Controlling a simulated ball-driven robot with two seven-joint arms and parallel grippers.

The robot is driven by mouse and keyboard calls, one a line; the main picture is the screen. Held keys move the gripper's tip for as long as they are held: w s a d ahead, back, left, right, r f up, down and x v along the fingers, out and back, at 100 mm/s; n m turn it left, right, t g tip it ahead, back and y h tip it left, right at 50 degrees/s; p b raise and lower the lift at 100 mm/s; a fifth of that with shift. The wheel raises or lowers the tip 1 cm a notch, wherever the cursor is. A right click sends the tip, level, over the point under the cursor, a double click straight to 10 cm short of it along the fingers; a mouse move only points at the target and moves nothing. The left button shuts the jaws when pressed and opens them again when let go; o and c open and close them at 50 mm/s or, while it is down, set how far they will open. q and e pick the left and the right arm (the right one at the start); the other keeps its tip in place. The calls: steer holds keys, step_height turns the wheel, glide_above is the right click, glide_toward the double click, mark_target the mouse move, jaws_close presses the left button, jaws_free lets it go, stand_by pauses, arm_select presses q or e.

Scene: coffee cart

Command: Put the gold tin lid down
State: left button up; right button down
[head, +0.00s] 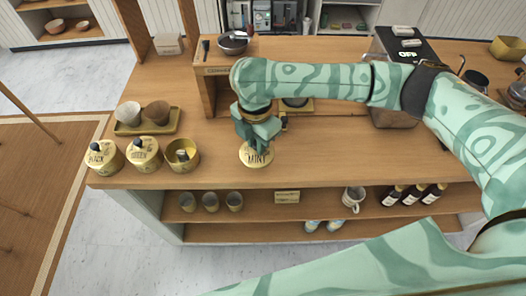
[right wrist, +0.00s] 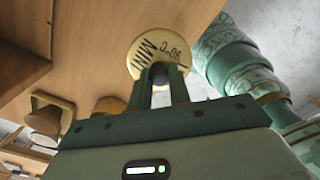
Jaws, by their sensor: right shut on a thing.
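The gold tin lid (head: 256,157), marked MINT, is over the counter in front of the wooden coffee stand. My right gripper (head: 260,138) is shut on the dark knob of the lid. In the right wrist view the lid (right wrist: 149,44) shows beyond the fingers (right wrist: 161,80), with its lettering facing the camera. I cannot tell whether it touches the counter. An open gold tin (head: 182,155) stands to the left, with something dark inside. My left gripper is not in view.
Lidded gold tins marked BLACK (head: 104,158) and GREEN (head: 144,154) stand left of the open tin. Behind them a tray (head: 128,129) holds two cups. The counter (head: 330,160) right of the lid is clear. Cups and bottles (head: 412,193) stand on the shelf below.

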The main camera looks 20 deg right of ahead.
steer(key=shift+w+d+f, duration=0.25)
steer(key=shift+w+f, duration=0.1)
steer(key=shift+f, duration=0.3)
steer(key=f+b, duration=0.1)
steer(key=d+f+b, duration=0.1)
steer(key=f, duration=0.1)
steer(key=w+f, duration=0.1)
steer(key=f, duration=0.1)
steer(key=shift+d+b, duration=0.2)
steer(key=shift+b, duration=0.2)
steer(key=shift+r, duration=0.1)
steer(key=shift+s, duration=0.1)
steer(key=c, duration=1.3)
jaws_free()
